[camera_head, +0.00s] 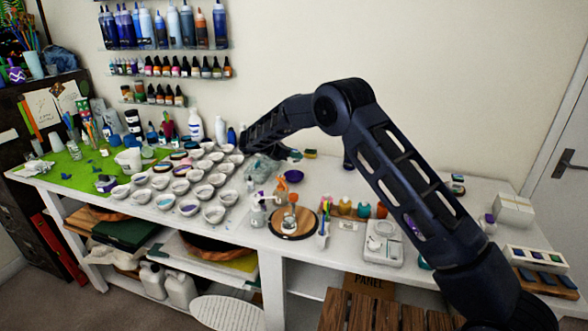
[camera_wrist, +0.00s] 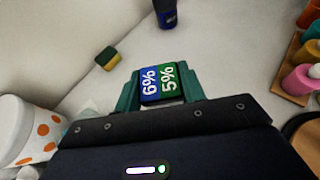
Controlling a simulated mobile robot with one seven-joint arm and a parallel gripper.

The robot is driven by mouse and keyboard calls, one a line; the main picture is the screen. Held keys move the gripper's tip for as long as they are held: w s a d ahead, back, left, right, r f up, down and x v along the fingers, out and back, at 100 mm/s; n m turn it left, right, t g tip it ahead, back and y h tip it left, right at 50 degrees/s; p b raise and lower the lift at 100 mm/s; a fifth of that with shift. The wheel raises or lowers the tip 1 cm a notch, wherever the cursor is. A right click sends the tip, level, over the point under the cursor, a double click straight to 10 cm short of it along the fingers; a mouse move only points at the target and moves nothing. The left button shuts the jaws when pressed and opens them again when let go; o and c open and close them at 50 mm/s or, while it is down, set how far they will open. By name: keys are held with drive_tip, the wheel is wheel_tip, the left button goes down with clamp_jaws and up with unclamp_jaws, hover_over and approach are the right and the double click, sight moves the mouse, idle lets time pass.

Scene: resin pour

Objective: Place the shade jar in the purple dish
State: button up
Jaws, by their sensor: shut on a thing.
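The purple dish (camera_head: 293,176) is a small bowl on the white table, right of the rows of white cups in the head view. It does not show in the wrist view. In the wrist view my gripper (camera_wrist: 165,86) has teal fingers shut on a small squarish piece (camera_wrist: 158,82). Its blue half reads 6% and its green half 5%. Its lower part is hidden, so I cannot tell whether it is the shade jar. In the head view my arm reaches over the back of the table, and the held piece cannot be made out there.
A yellow-and-green sponge (camera_head: 310,154) and a dark blue container (camera_wrist: 166,13) stand towards the back. A round wooden board (camera_head: 291,232) and colourful bottles (camera_head: 345,206) are in front. A white cup with orange dots (camera_wrist: 30,132) is close on the left in the wrist view.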

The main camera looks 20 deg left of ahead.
drive_tip(key=shift+f, duration=3.4)
drive_tip(key=shift+f, duration=0.3)
drive_tip(key=o, duration=1)
drive_tip(key=shift+o, duration=0.2)
drive_tip(key=shift+r, duration=0.25)
drive_tip(key=v, duration=1.2)
